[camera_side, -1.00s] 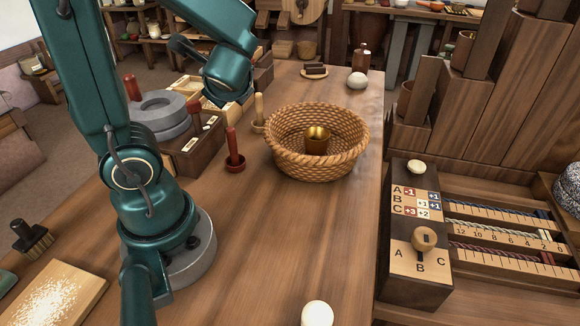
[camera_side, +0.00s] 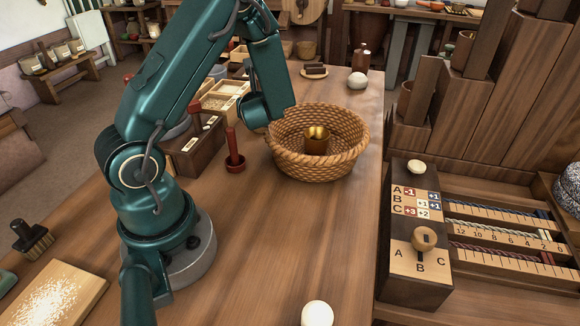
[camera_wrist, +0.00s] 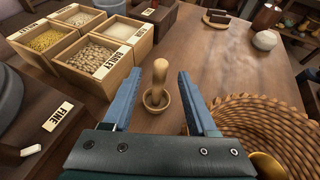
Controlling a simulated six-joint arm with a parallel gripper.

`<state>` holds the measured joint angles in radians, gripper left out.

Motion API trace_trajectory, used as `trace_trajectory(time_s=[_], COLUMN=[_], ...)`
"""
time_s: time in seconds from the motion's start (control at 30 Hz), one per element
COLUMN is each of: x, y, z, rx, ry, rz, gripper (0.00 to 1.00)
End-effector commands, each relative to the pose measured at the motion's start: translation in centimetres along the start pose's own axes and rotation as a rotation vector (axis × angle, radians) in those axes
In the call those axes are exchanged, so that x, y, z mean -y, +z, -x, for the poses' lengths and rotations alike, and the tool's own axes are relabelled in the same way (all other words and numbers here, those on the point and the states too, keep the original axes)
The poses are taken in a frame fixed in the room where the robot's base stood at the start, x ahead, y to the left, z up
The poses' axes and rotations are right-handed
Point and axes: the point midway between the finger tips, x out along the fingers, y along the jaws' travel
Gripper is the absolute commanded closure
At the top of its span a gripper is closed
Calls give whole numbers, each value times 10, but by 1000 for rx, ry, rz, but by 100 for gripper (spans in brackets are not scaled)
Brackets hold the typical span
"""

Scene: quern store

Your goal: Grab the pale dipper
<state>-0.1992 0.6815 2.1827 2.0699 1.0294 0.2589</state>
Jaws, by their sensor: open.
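The pale dipper (camera_wrist: 158,82) stands upright in the wrist view, its round-topped wooden handle rising from a small cup on the table. My gripper (camera_wrist: 160,74) is open, with one blue finger to the left and one to the right of the dipper in that view. Nothing is held, and I cannot tell how far beyond the fingertips the dipper stands. In the side view my arm's end (camera_side: 266,108) hangs beside the basket and hides most or all of the pale dipper. A similar red dipper (camera_side: 233,150) stands upright to its left.
A woven basket (camera_side: 285,158) with a brass cup (camera_side: 317,139) inside stands close on the right; its rim shows in the wrist view (camera_wrist: 225,108). Grain boxes (camera_wrist: 103,67) and a dark box labelled FINE (camera_wrist: 40,130) lie on the left.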

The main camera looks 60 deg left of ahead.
Motion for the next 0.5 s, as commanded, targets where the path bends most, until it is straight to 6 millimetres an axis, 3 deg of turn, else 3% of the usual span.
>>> trace_trajectory(time_s=[0.23,0.5], x=[0,0], y=[0,0], z=[-19,-54], rx=[0,0], ry=[2,3], rz=[2,2], gripper=[42,42])
